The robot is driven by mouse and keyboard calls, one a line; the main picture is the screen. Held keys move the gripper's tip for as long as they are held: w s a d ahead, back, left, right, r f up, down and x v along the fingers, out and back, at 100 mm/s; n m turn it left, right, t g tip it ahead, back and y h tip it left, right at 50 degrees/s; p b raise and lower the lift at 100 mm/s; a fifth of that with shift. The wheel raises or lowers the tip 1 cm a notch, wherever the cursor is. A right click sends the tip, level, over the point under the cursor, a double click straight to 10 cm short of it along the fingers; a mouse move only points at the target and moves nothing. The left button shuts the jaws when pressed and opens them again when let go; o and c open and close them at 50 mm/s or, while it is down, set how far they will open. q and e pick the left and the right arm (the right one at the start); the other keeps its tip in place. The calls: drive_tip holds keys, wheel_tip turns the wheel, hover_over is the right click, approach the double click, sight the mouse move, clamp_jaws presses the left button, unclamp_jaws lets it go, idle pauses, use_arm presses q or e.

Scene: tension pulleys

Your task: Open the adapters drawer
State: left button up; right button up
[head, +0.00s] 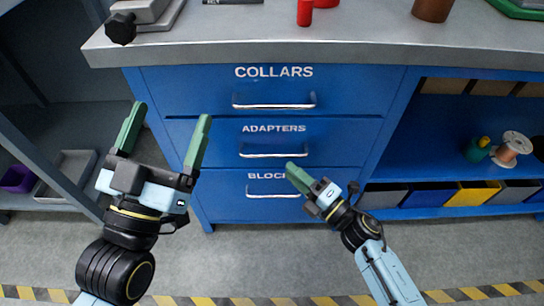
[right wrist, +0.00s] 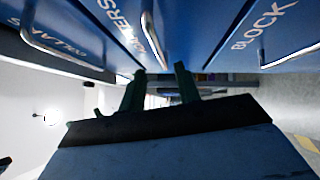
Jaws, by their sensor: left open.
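The adapters drawer (head: 225,148) is the middle of three blue drawers and looks shut. Its silver bar handle (head: 273,154) also shows in the right wrist view (right wrist: 151,40). My right gripper (head: 291,167) is just below and in front of that handle's right half. In the right wrist view its two fingers (right wrist: 161,69) are apart, with the handle's near end at the gap between the tips. I cannot tell if they touch it. My left gripper (head: 172,112) is open and empty, left of the adapters drawer's handle.
The collars drawer (head: 210,92) above and the blocks drawer (head: 225,207) below look shut; my right gripper partly hides the lower label. A grey worktop (head: 340,48) overhangs above. Open shelves (head: 430,160) with bins stand right. The floor in front is clear.

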sight(272, 154)
use_arm(q)
drive_tip(key=s+r+t+b, duration=0.1)
drive_tip(key=r+t+h, duration=0.1)
drive_tip(key=t, duration=0.1)
drive_tip(key=shift+s+a+r+b, duration=0.1)
drive_tip(key=shift+s+a+b, duration=0.15)
drive_tip(key=shift+s+b, duration=0.15)
use_arm(e)
drive_tip(key=x, duration=0.7)
drive_tip(key=shift+w+a, duration=0.3)
drive_tip(key=shift+c, duration=0.3)
clamp_jaws()
